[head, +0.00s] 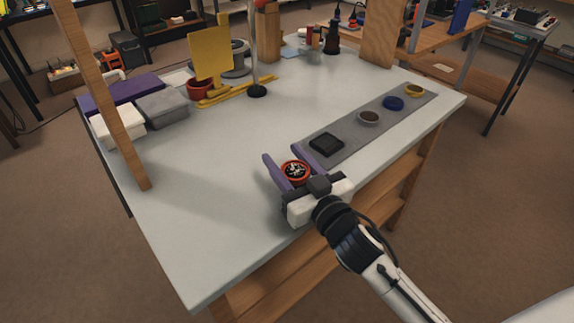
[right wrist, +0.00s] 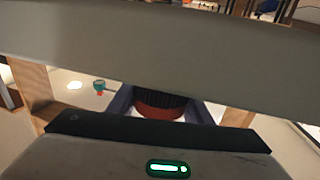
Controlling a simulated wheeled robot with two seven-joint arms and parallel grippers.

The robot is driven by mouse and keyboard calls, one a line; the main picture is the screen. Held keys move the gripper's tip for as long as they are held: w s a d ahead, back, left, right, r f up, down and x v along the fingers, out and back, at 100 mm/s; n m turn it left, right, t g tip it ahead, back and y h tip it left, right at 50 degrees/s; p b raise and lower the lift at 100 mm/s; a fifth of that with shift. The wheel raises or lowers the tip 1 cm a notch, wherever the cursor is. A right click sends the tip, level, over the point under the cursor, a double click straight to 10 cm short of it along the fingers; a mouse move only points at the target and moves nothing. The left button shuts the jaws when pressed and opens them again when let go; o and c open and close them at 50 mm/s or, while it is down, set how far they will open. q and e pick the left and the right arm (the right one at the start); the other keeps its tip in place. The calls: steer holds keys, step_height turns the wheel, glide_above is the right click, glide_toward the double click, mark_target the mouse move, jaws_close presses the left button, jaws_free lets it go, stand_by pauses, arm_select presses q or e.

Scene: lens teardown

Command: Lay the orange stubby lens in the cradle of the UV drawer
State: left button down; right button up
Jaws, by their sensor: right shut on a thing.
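The orange stubby lens (head: 295,171) is between the purple fingers of my right gripper (head: 292,163), near the table's front edge. Its orange rim and dark glass face up in the head view. The right wrist view shows its dark ribbed barrel and orange band (right wrist: 158,103) between the fingers. My right gripper is shut on it; its height above the table is hard to tell. No open drawer or cradle can be made out. A purple box (head: 120,92) at the back left may be the UV drawer's housing, but I cannot tell. My left gripper is not in view.
A grey mat (head: 345,148) with a black square piece (head: 326,144) and several rings lies right of the gripper. Grey (head: 162,108) and white (head: 118,128) boxes stand left. A wooden post (head: 112,95) rises at the left. The table's middle (head: 235,135) is clear.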

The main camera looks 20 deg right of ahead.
steer(key=shift+f, duration=0.45)
steer(key=shift+f, duration=0.2)
steer(key=o, duration=1.2)
steer(key=shift+c, duration=0.2)
steer(key=shift+r, duration=0.1)
